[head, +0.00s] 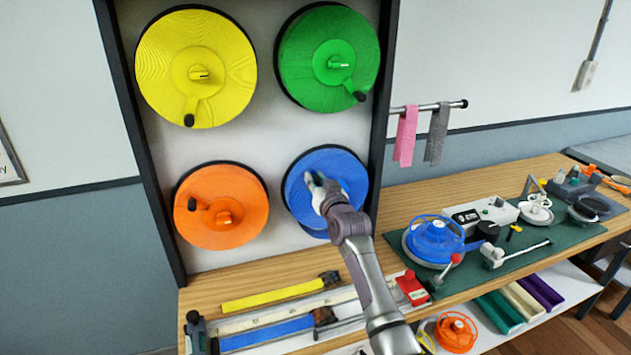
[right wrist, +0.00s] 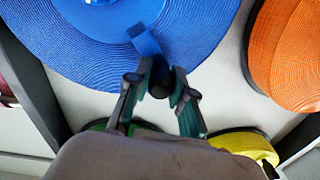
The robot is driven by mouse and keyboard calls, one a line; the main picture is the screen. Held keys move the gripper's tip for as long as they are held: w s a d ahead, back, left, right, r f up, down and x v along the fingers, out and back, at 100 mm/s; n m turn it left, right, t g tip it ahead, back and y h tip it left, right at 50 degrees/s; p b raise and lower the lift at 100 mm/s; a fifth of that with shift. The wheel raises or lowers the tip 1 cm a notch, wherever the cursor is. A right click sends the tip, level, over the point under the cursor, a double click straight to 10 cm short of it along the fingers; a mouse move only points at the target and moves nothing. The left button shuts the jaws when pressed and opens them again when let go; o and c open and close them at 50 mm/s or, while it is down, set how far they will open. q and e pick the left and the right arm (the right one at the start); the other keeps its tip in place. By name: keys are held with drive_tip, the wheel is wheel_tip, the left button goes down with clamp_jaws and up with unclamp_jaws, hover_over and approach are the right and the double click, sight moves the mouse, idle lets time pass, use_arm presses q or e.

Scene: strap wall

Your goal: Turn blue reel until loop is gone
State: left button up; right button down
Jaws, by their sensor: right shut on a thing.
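The blue reel (head: 345,172) is mounted at the lower right of the wall panel, and it fills the top of the right wrist view (right wrist: 70,45). Its blue crank arm (right wrist: 145,40) ends in a dark knob (right wrist: 160,85). My right gripper (head: 318,185) reaches up in front of the reel and hides much of its middle. In the right wrist view its fingers (right wrist: 160,88) are shut around the knob. A bit of blue strap loop (head: 318,233) shows below the reel's lower edge; its full size is hard to tell. My left gripper is out of view.
Yellow (head: 235,65), green (head: 300,60) and orange (head: 240,190) reels hang on the same panel. Yellow (head: 270,296) and blue (head: 265,333) straps lie on the bench below. A rod with pink and grey strips (head: 407,135) sticks out right of the panel. Tools crowd the green mat (head: 565,240).

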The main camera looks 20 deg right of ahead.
drive_tip(key=c, duration=1)
unclamp_jaws()
drive_tip(key=shift+s+d, duration=0.2)
drive_tip(key=shift+s, duration=5.8)
